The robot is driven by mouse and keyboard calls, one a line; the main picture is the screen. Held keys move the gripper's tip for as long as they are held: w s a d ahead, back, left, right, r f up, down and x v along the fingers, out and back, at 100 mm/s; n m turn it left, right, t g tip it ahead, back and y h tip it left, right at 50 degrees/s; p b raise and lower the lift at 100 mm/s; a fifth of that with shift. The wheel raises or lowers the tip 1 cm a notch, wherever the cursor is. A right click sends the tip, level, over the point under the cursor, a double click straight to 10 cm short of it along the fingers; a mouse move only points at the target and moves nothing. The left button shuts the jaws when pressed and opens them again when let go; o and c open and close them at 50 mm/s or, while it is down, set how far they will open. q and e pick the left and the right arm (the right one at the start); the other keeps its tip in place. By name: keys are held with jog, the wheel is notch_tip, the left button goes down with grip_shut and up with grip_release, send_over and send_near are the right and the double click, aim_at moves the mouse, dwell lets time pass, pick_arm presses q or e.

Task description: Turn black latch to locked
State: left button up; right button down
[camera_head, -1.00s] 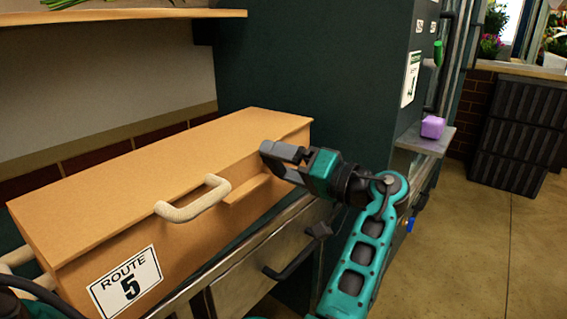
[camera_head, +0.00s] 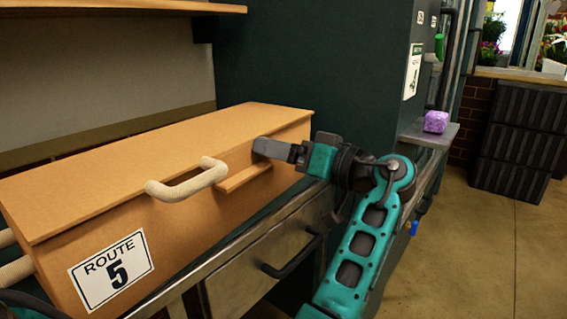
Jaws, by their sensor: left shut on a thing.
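I cannot make out a separate black latch. A dark bar handle (camera_head: 293,257), with a darker block at its upper end, is on the metal drawer front below the box. Whether the fingers touch the box is unclear.
The box has a pale rope handle (camera_head: 187,181) and a "Route 5" label (camera_head: 112,270). A tall dark green cabinet (camera_head: 310,62) stands behind. A purple block (camera_head: 435,122) sits on a grey shelf (camera_head: 428,137). Dark crates (camera_head: 515,140) stand beyond. The floor at right is clear.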

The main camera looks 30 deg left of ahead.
pick_arm(q)
jog(key=n, duration=0.5)
jog(key=shift+s, duration=0.1)
jog(key=shift+n, duration=0.3)
dwell(0.4)
jog(key=o, duration=0.9)
jog(key=shift+c, duration=0.2)
